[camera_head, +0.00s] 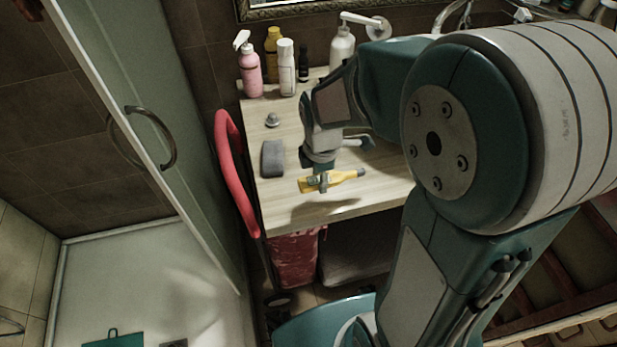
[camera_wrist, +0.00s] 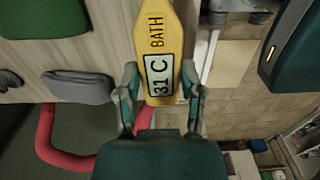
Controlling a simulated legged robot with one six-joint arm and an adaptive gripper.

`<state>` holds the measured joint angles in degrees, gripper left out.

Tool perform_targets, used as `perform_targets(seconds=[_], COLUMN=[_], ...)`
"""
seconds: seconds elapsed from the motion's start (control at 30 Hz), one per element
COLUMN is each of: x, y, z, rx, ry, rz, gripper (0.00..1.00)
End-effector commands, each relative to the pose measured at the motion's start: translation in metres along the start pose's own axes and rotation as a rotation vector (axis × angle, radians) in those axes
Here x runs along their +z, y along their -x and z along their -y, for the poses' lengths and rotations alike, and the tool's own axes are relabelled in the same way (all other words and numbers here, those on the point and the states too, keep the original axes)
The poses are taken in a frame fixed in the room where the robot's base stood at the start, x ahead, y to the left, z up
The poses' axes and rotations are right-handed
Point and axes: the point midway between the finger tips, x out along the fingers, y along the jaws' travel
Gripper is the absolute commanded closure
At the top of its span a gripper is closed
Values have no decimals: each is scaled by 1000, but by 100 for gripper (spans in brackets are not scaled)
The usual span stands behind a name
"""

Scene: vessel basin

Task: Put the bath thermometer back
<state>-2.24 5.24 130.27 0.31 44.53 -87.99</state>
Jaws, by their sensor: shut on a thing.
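The bath thermometer (camera_head: 345,177) is a yellow paddle-shaped thing held above the front part of the wooden counter (camera_head: 345,206).
A grey sponge-like block (camera_head: 272,158) and a small metal knob-like thing (camera_head: 272,119) are on the counter's left side. A pink pump bottle (camera_head: 250,72) and several other bottles stand at the back. A red curved tube (camera_head: 230,165) runs along the left edge, beside a glass door (camera_head: 150,130).

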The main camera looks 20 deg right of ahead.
Motion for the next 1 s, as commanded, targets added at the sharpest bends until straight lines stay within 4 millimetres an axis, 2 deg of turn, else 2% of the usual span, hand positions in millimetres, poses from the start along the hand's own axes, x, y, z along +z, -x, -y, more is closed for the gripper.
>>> perform_targets(seconds=[0.1, 0.33, 0.5, 0.87, 0.9, 0.97, 1.0], x=[-8, -15, -14, -14, -14, -14, -14], y=[-17, -33, -58, -63, -63, -63, -63], z=[-11, -22, -21, -22, -22, -22, -22], rx=[-2, -2, -3, 0, 0, 0, 1], ry=[2, 1, 0, 0, 0, 0, 0], rz=[0, 0, 0, 0, 0, 0, 0], gripper=[98, 98, 98, 98, 41, 16, 16])
